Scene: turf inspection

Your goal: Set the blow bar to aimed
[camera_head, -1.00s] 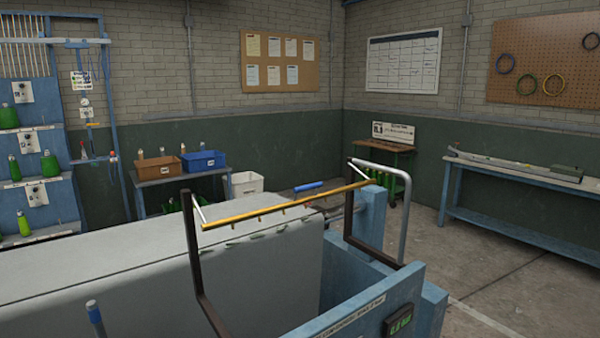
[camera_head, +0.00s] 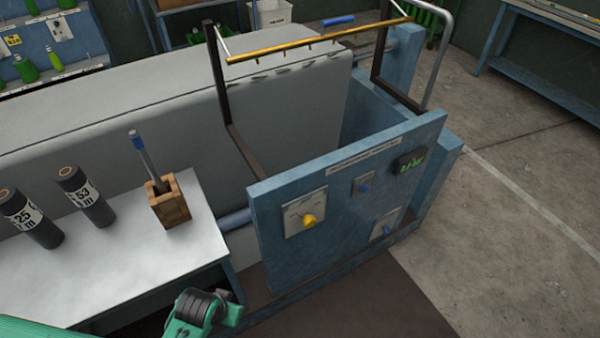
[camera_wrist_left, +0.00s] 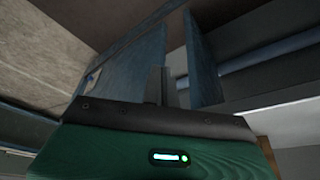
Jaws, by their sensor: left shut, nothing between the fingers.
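The yellow blow bar (camera_head: 320,41), with small nozzles along its underside, spans a dark frame above the grey covered machine in the head view. A blue-gripped handle (camera_head: 339,20) shows just behind it. The blue panel (camera_head: 270,225) below carries a yellow knob (camera_head: 309,220), two blue knobs (camera_head: 363,187) (camera_head: 387,230) and a small green-lit display (camera_head: 408,163). My left gripper (camera_wrist_left: 165,78) is shut and empty in the wrist view, in front of blue panel edges. Only part of my green arm shows at the head view's bottom. My right gripper is out of view.
A white table (camera_head: 90,281) at left holds two dark labelled tubes (camera_head: 27,218) (camera_head: 86,196) and a wooden box (camera_head: 170,205) with a blue-ended tool in it. Clear concrete floor (camera_head: 535,220) lies at right. A blue bench (camera_head: 540,62) stands behind.

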